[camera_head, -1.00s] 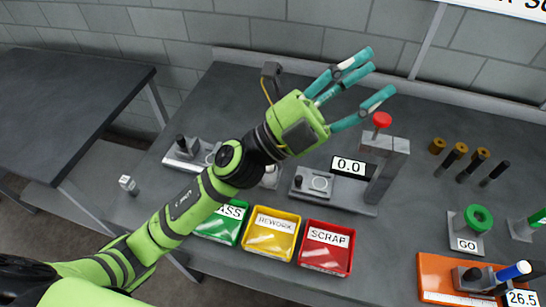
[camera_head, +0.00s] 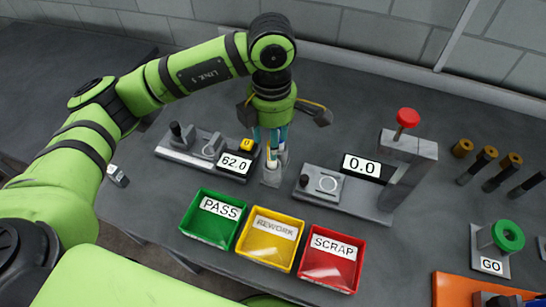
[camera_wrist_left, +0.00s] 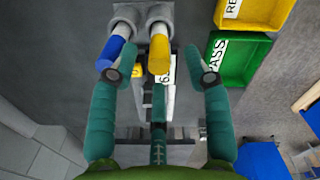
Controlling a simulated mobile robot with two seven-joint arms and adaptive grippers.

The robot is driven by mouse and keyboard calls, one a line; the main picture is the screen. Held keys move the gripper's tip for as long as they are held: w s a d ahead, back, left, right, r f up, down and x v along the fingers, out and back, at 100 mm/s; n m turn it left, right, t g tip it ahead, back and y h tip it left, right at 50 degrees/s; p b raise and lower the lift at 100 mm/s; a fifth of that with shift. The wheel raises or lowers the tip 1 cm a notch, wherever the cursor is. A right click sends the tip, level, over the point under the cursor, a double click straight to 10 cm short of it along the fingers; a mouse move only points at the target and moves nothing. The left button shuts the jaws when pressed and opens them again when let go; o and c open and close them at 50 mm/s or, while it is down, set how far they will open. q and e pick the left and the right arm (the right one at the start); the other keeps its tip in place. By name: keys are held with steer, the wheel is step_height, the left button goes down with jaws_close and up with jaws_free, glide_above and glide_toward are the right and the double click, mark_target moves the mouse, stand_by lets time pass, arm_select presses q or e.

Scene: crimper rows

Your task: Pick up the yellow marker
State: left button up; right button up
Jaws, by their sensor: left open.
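The yellow marker (camera_wrist_left: 158,53) stands in a grey tube of a holder in the left wrist view. A blue marker (camera_wrist_left: 110,52) stands in the tube to its left. My left gripper (camera_head: 269,160) points down over the grey holder (camera_head: 271,178) in the head view, its fingers largely hiding the markers. In the left wrist view my left gripper (camera_wrist_left: 160,82) is open, with the yellow marker beyond and between its spread teal fingertips. The gripper does not appear closed on either marker; exact contact cannot be told. My right gripper is not in view.
A gauge with a 62.0 display (camera_head: 236,165) and yellow button stands close left of the gripper. A press with a red knob (camera_head: 407,117) is to the right. Green PASS (camera_head: 190,225), yellow REWORK (camera_head: 241,246) and red SCRAP (camera_head: 303,275) trays lie in front.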

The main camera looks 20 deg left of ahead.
arm_select(q)
steer(key=shift+s+f+p, duration=0.1)
steer(key=shift+f+p, duration=0.2)
steer(key=shift+p, duration=0.05)
step_height(320, 180, down, 5)
steer(key=shift+f+p, duration=0.1)
steer(key=shift+p, duration=1)
jaws_close()
